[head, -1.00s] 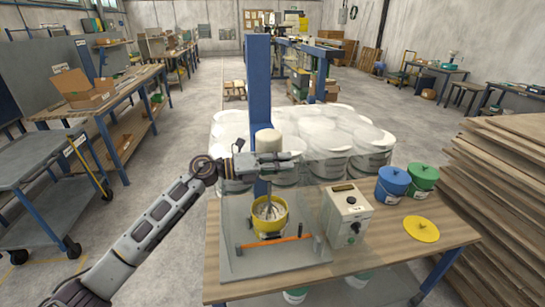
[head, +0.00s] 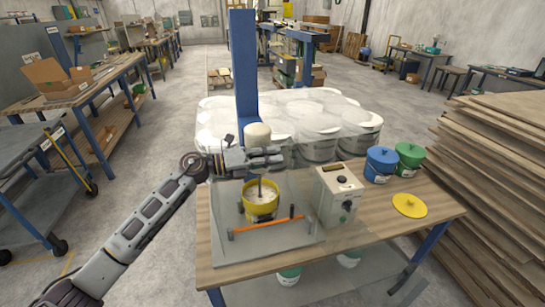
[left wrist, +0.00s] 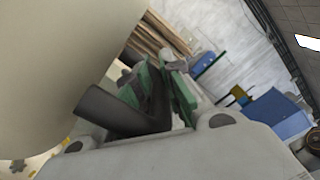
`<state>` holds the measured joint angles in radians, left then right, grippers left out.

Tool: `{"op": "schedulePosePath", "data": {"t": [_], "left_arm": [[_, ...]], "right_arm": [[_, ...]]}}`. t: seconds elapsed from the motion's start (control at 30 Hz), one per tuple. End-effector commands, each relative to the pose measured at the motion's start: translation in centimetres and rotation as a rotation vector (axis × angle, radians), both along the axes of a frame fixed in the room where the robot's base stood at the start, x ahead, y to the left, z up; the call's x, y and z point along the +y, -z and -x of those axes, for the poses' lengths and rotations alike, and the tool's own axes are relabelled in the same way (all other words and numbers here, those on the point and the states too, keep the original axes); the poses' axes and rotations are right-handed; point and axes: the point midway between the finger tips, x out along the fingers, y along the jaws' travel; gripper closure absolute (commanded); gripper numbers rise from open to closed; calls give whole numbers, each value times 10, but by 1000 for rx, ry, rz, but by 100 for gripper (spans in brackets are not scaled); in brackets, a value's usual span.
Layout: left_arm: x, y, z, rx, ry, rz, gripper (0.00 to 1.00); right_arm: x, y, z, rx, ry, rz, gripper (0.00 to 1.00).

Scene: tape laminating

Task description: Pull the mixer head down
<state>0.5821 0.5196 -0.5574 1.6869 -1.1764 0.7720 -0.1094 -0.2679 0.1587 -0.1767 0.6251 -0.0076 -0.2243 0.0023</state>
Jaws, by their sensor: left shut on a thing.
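The cream mixer head (head: 257,132) sits on the blue column (head: 243,70) behind the bench. Its shaft runs down into the yellow bucket (head: 261,205), and the stirrer's lower end is hidden inside it. My left gripper (head: 272,160) is at the mixer head, just below its rounded top. In the left wrist view, the gripper's green-padded fingers (left wrist: 170,92) are shut on a black handle (left wrist: 118,112), beside the head's large cream surface (left wrist: 50,60). My right gripper is not in view.
A grey control box (head: 338,195) stands right of the bucket. Blue (head: 381,165) and green (head: 409,160) pails and a yellow lid (head: 410,206) are on the right of the bench. An orange bar (head: 268,224) crosses in front of the bucket. Stacked boards (head: 500,170) stand at right.

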Motion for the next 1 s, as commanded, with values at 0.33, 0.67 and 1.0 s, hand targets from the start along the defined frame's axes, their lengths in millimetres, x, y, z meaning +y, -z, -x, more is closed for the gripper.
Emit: {"op": "schedulePosePath", "data": {"t": [0.33, 0.67, 1.0], "left_arm": [[-1, 11, 2, 12, 6, -13, 65], [0, 6, 1, 7, 3, -8, 65], [19, 7, 6, 8, 1, -9, 65]], "right_arm": [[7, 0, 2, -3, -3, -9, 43], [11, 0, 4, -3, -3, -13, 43], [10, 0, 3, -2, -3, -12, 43]]}}
